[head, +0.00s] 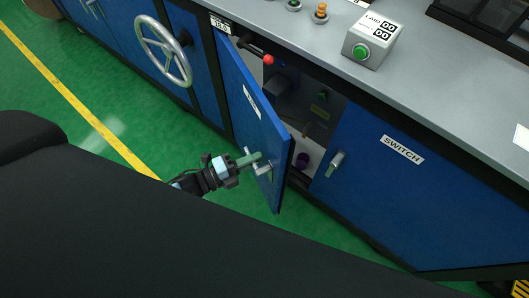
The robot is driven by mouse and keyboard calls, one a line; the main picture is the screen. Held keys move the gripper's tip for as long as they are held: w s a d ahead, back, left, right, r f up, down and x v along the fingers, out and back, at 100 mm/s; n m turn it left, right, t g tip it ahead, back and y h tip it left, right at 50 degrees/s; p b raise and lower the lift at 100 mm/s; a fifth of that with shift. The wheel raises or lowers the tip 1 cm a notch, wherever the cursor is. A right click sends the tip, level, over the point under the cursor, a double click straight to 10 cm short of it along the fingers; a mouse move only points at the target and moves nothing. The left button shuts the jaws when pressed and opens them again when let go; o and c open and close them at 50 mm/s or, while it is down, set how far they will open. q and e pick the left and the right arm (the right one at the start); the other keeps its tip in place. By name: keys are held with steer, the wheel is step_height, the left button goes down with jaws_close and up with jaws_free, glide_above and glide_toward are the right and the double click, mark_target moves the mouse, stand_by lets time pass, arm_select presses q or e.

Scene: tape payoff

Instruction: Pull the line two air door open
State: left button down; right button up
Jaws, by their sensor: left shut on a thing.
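The blue air door (254,112) stands open, swung out from the cabinet front, with its hinge side at the left. Its white label is too slanted to read. A handle (264,170) with a green grip and a metal mount sits near the door's free edge. My left gripper (245,161) is shut on the green grip of this handle, on the door's outer side. Its fingers partly cover the grip. My right gripper is not in view.
Inside the opening are a red-ball lever (268,60), a dark box and a purple knob (302,160). The closed SWITCH door (400,190) is at the right. A handwheel (163,50) juts out at the left. Green floor (165,125) lies clear before the cabinets.

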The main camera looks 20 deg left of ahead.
arm_select(q)
steer(key=shift+s+a, duration=0.1)
steer(key=shift+a, duration=0.1)
steer(key=c, duration=1.4)
jaws_free()
steer(key=shift+s, duration=0.1)
steer(key=v, duration=0.7)
steer(key=shift+s+a, duration=0.2)
steer(key=shift+a, duration=0.05)
